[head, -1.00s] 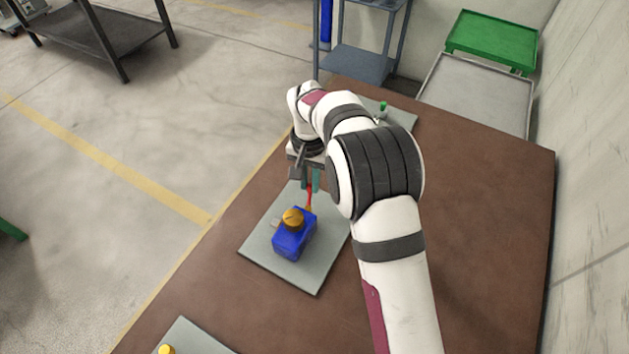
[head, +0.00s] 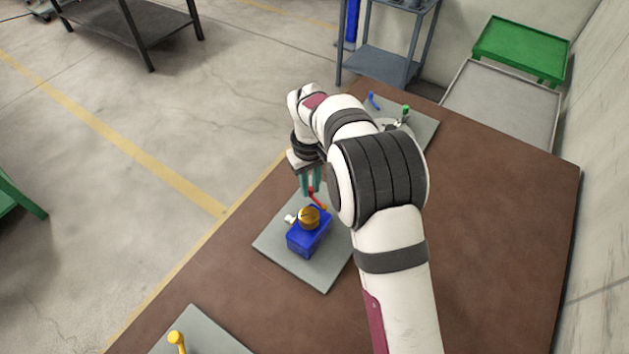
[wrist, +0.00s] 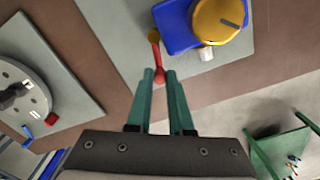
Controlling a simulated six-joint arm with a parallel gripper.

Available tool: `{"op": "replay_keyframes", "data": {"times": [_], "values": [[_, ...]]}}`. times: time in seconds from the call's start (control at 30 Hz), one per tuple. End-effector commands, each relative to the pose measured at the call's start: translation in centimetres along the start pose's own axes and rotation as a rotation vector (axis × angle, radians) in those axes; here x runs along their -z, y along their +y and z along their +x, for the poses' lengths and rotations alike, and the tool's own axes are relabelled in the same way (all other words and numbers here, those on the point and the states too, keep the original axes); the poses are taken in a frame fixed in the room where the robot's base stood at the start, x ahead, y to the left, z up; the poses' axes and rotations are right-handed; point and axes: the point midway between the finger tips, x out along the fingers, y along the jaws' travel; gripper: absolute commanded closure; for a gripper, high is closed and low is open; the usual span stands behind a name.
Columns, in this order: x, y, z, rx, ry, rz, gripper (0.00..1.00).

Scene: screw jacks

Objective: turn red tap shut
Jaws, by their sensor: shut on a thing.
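The red tap is a short red lever (head: 318,199) beside a blue block (head: 308,240) with an orange-yellow round knob (head: 309,217) on top. In the wrist view the red lever (wrist: 156,56) runs from an orange-yellow end to a red tip between my fingers. My gripper (head: 312,189) has teal fingers, and in the wrist view my gripper (wrist: 159,75) has one finger on each side of the red tip, shut on it. The lever slants away from the block's corner. A small white part (head: 290,218) sticks out of the block's left side.
The blue block stands on a grey plate (head: 275,258) on the brown table (head: 480,230). Another plate holds a yellow handle (head: 177,341) at the front left. A far plate has a green handle (head: 405,111) and a blue one (head: 373,101). The table's right side is clear.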

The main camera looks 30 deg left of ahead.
Motion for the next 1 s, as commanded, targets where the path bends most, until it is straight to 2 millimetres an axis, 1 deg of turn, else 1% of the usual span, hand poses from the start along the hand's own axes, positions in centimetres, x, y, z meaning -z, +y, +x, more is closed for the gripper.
{"op": "replay_keyframes", "data": {"times": [0.2, 0.4, 0.63, 1.0], "values": [[-0.12, -0.59, -0.10, 0.000, 0.003, -0.131, 1.00], [-0.28, -0.89, -0.07, 0.000, 0.002, -0.207, 1.00], [-0.37, -1.04, -0.07, 0.000, 0.002, -0.245, 1.00], [-0.40, -1.10, -0.06, 0.001, 0.001, -0.250, 1.00]]}}
